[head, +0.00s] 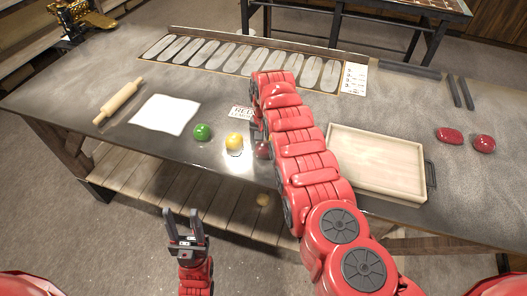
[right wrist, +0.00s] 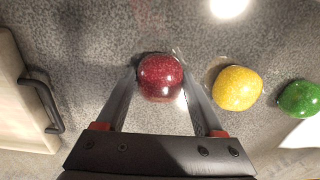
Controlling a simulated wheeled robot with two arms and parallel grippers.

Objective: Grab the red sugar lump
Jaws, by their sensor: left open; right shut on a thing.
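The red sugar lump (right wrist: 160,77) is round and speckled dark red. In the right wrist view it sits between the two fingers of my right gripper (right wrist: 160,85), which is shut on it. It is at or just above the grey tabletop; I cannot tell whether it touches. In the head view my right arm covers much of this spot. My left gripper (head: 186,218) is open and empty, in front of the table's near edge.
A yellow lump (head: 235,140) and a green lump (head: 202,132) lie left of my right gripper. A wooden tray (head: 425,150) with a dark handle is to the right. Two red shiny objects (head: 449,135) lie further right. A rolling pin (head: 119,101) and white sheet (head: 164,114) are left.

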